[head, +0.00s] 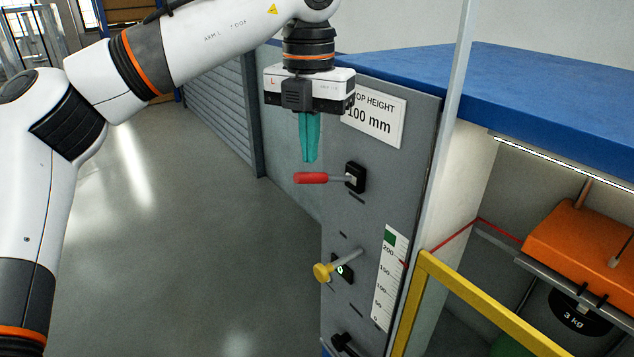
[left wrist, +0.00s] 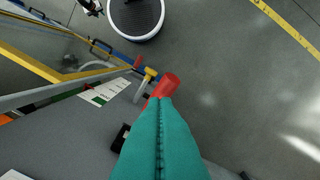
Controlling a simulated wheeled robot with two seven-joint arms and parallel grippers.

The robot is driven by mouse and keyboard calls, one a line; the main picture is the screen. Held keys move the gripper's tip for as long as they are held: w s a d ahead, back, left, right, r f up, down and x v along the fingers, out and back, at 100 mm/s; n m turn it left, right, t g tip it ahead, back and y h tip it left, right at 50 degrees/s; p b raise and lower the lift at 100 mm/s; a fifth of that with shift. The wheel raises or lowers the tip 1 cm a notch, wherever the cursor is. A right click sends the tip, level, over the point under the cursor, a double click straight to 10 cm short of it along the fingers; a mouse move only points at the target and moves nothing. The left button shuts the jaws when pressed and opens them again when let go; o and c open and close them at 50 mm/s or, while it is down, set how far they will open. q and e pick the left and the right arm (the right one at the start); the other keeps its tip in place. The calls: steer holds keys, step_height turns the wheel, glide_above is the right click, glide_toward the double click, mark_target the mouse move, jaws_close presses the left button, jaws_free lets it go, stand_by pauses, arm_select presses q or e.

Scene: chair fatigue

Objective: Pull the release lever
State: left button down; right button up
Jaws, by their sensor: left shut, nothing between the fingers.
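The lever with a red grip (head: 311,178) sticks out from a black mount (head: 355,177) on the grey front panel, under the drop height sign. A second lever with a yellow knob (head: 322,272) is lower on the same panel and angles up toward its mount. My left gripper (head: 310,160) points straight down with its teal fingers together and empty, tips just above the red grip. In the left wrist view the closed fingers (left wrist: 160,105) cover part of the red grip (left wrist: 167,84); whether they touch it is unclear. My right gripper is not in view.
The grey panel carries a sign (head: 374,117) reading 100 mm and a vertical scale (head: 389,280). A yellow frame (head: 480,305) and an orange block (head: 585,240) above a 3 kg weight are at the right. Open floor (head: 200,230) lies left of the panel.

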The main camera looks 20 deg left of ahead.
mark_target(310, 184)
arm_select(q)
steer(key=shift+f, duration=0.15)
steer(key=shift+f+b, duration=2.5)
steer(key=shift+f, duration=0.75)
steer(key=shift+r+p, duration=0.4)
steer(key=shift+r, duration=0.15)
steer(key=r+p, duration=0.1)
steer(key=r, duration=0.1)
steer(key=s+a+r+p, duration=0.1)
steer(key=r+p, duration=0.1)
steer(key=r, duration=0.1)
steer(key=r+p, duration=0.2)
steer(key=r, duration=0.1)
steer(key=shift+s+a+r, duration=0.15)
steer(key=shift+s, duration=0.15)
